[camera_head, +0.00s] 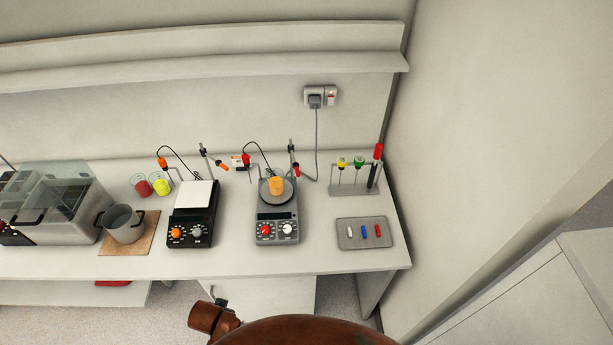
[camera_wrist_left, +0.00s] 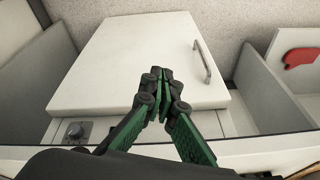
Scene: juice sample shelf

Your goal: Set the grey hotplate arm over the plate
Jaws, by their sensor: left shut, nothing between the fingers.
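The grey hotplate (camera_head: 278,232) stands on the bench in the head view. Its round plate (camera_head: 264,195) carries an orange beaker (camera_head: 276,186). The hotplate's arm (camera_head: 292,153) is at the rear right of the plate, with a red end (camera_head: 296,171) near the plate's right rear edge. I cannot tell exactly how far it reaches over the plate. My left gripper (camera_wrist_left: 160,92) shows only in the wrist view, shut and empty, in front of a white cabinet door with a handle. It is away from the hotplate. My right gripper is not in view.
A black hotplate (camera_head: 190,232) with an orange-ended arm stands to the left. A pot (camera_head: 124,226) on a wooden board is further left. A grey tray (camera_head: 349,241) and a tube rack (camera_head: 344,188) stand to the right. The wall shelf (camera_head: 220,72) overhangs behind.

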